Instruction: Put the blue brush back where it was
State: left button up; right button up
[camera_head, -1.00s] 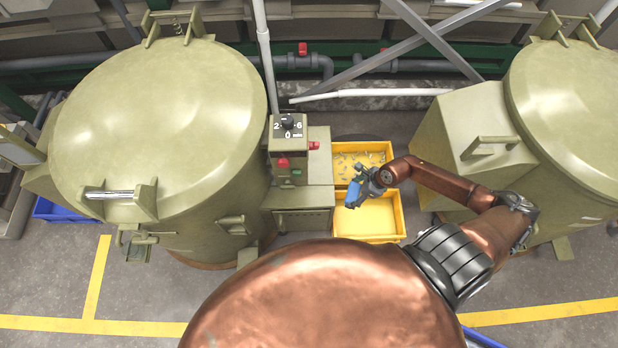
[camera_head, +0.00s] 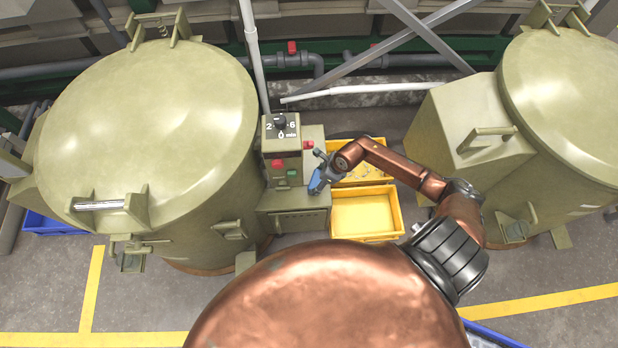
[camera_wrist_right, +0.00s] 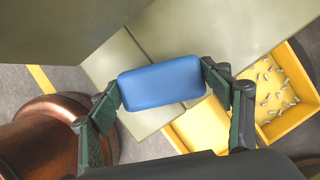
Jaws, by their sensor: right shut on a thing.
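The blue brush (camera_head: 317,182) is held in my right gripper (camera_head: 322,174), above the low olive cabinet (camera_head: 298,222) beside the left barrel. In the right wrist view the blue brush (camera_wrist_right: 160,83) fills the space between the two dark fingers (camera_wrist_right: 162,92), which are shut on its ends. Only its smooth blue back shows there; its underside is hidden. The cabinet top (camera_wrist_right: 113,62) lies below it. My left gripper is not in view.
A control box (camera_head: 282,135) with a dial and red and green buttons stands at the back of the cabinet. Two yellow bins (camera_head: 403,222) stand on the floor right of it; the rear one holds small metal parts. Large olive barrels (camera_head: 150,120) stand left and right.

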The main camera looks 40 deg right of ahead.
jog(key=w+a, duration=0.1)
jog(key=w+a+f+b, duration=0.1)
jog(key=shift+w, duration=0.3)
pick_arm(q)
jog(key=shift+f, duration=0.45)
pick_arm(e)
jog(key=shift+r, duration=0.2)
jog(key=shift+f, duration=0.15)
jog(key=o, duration=1.3)
jog(key=shift+d+r+p, duration=0.1)
jog(key=shift+r+p, duration=0.2)
jog(key=shift+r, duration=0.15)
jog(key=shift+s+d+r, duration=0.2)
jog(key=shift+s+r, duration=0.05)
jog(key=shift+r, duration=0.25)
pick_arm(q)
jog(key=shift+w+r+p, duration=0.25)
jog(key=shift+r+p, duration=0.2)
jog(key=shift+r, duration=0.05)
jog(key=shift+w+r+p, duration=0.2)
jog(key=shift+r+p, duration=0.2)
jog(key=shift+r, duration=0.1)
pick_arm(e)
jog(key=s+d, duration=0.6)
jog(key=s, duration=0.3)
jog(key=shift+s+d+f, duration=0.25)
jog(key=shift+s+d, duration=0.05)
jog(key=shift+d, duration=0.1)
